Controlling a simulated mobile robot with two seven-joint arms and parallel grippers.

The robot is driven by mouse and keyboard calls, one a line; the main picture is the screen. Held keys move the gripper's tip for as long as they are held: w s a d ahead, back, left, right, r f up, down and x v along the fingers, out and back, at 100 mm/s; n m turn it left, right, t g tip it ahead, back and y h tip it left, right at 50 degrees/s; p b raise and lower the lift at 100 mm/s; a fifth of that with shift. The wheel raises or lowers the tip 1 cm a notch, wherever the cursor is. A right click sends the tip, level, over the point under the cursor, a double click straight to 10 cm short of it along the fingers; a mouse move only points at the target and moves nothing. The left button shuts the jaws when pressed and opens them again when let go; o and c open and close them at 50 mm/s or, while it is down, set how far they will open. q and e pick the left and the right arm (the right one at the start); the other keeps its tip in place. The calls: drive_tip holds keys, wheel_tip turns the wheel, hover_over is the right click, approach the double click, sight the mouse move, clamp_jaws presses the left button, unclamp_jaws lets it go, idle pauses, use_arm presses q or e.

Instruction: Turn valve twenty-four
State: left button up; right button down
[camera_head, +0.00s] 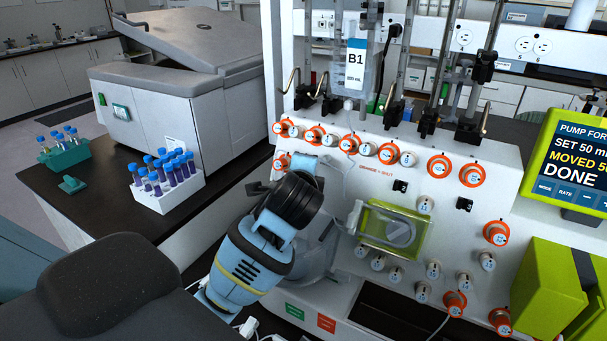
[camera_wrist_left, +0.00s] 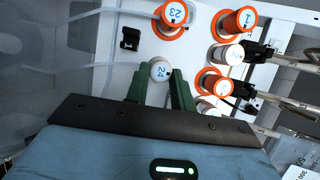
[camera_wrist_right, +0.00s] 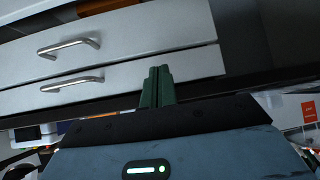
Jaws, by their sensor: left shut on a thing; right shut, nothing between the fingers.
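Valve twenty-four (camera_wrist_left: 160,71) is a small white knob marked 24, without an orange collar, on the white panel of the cell processor (camera_head: 480,165). In the left wrist view, the green fingers of my left gripper (camera_wrist_left: 160,90) stand on either side of it and are shut on it. In the head view my left arm comes up in front of the panel's left part, and it hides this valve and the fingertips. My right gripper (camera_wrist_right: 157,88) is shut and empty, facing drawer fronts in the right wrist view. It does not show in the head view.
Valve 23 (camera_wrist_left: 175,14), with an orange collar, sits close by on the panel. Other knobs (camera_wrist_left: 228,54) stand near the right finger. Clear tubing crosses the panel's left side. A rack of blue-capped tubes (camera_head: 185,200) stands on the dark bench. A pump screen (camera_head: 565,165) reads DONE.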

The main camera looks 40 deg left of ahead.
use_arm(q)
drive_tip(key=o, duration=1)
drive_tip(key=shift+s, duration=0.1)
drive_tip(key=v, duration=0.7)
drive_tip(key=shift+s+r, duration=0.15)
drive_tip(key=shift+s, duration=0.1)
drive_tip(key=shift+d, duration=0.15)
